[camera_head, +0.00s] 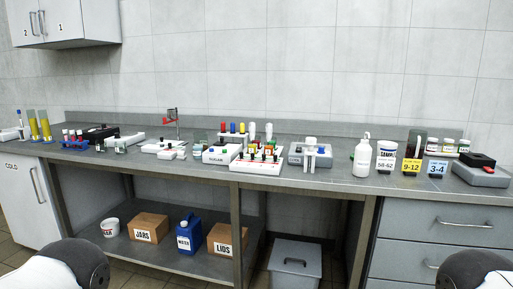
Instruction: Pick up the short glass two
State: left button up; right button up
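No label in view reads short glass two, and I cannot tell for sure which vessel it is. Small lidded jars (432,145) stand at the right end of the grey bench (335,182). A dark, tall glass (415,142) stands just left of them, behind a yellow card marked 9-12 (411,166). Two tall cylinders with yellow contents (45,127) stand at the far left. Neither of my grippers is in view; only rounded dark and white parts of my arms show at the bottom left and bottom right corners.
A white pump bottle (362,158), a white labelled tub (387,156) and a blue card marked 3-4 (437,168) stand on the right. Racks and devices, including a white-and-red rack (257,166), crowd the middle. Below are boxes (147,227), a blue jug (189,236) and a grey bin (295,265).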

aim_at(252, 143)
jog(key=i+j+z, duration=0.15)
jog(key=j, duration=0.2)
jog(key=i+j+z, duration=0.25)
jog(key=j, duration=0.45)
jog(key=i+j+z, duration=0.1)
jog(key=i+j, duration=0.15)
jog(key=j, duration=0.15)
